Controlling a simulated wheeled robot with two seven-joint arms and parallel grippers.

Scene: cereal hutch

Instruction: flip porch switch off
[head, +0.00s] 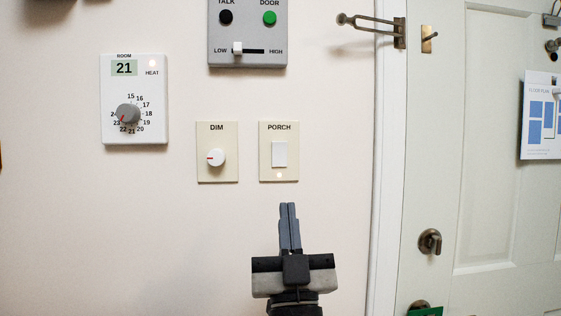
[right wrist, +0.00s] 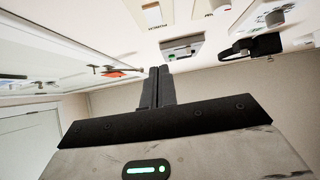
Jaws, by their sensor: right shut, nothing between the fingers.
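The porch switch (head: 279,154) is a white rocker on a cream plate labelled PORCH, on the wall at the centre of the head view. A small light (head: 279,175) glows at the bottom of its plate. My right gripper (head: 288,205) is shut and empty, its fingertips pointing up, just below the plate in the picture. I cannot tell how far they are from the wall. The right gripper also shows in the right wrist view (right wrist: 161,70). My left gripper is not in view.
A DIM knob plate (head: 217,171) is left of the porch plate. A thermostat (head: 135,75) is farther left, and a grey intercom panel (head: 248,35) is above. A door (head: 490,200) with a latch (head: 375,22) and lock knob (head: 430,241) is on the right. Bare wall surrounds the plates.

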